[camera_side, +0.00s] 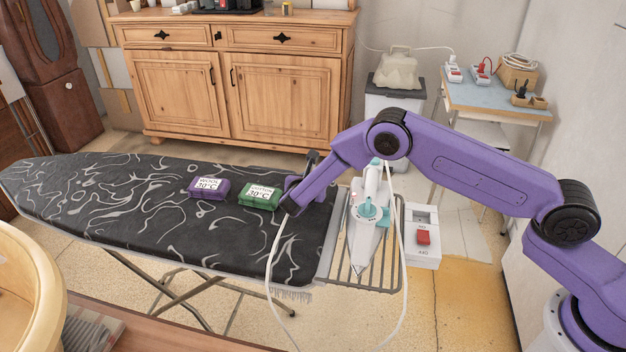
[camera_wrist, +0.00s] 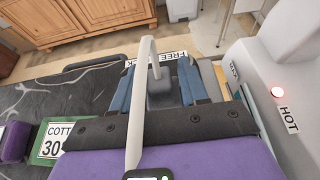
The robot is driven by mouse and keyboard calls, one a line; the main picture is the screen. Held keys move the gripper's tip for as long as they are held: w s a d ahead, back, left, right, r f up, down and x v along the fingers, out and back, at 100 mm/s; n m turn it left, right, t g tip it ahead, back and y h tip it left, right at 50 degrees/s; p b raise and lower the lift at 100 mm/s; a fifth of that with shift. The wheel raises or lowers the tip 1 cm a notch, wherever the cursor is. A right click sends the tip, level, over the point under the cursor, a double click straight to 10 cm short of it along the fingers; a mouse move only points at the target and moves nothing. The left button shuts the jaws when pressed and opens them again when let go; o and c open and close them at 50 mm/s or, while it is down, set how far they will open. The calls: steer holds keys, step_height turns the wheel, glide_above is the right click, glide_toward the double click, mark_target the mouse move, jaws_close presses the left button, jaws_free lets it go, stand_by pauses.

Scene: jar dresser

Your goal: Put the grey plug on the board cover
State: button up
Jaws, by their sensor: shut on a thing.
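My gripper (camera_wrist: 158,88) is shut on the grey plug (camera_wrist: 160,90), which sits between its two blue fingers in the wrist view. A white cable (camera_wrist: 146,70) loops up from near the plug and crosses in front of the gripper. In the side view my gripper (camera_side: 290,206) is low over the right part of the board cover (camera_side: 110,215), which is black with white swirls. The plug is not clear there, and I cannot tell whether it touches the cover. The cover also shows at the left of the wrist view (camera_wrist: 30,100).
A green COTTON 30°C block (camera_side: 259,195) lies close left of my gripper, with a purple WOOL block (camera_side: 208,188) beyond it. The white iron (camera_side: 370,215) stands on the wire rest at right; a red HOT light (camera_wrist: 278,92) glows. The cover's left half is clear.

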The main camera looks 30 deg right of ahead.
steer(key=shift+f, duration=0.15)
steer(key=o, duration=1.1)
steer(key=shift+c, duration=0.2)
steer(key=shift+s+a+r, duration=0.15)
steer(key=shift+a+r, duration=0.05)
steer(key=shift+r, duration=0.05)
steer(key=v, duration=1.1)
steer(key=shift+s, duration=0.2)
steer(key=shift+a+r, duration=0.15)
steer(key=shift+r, duration=0.05)
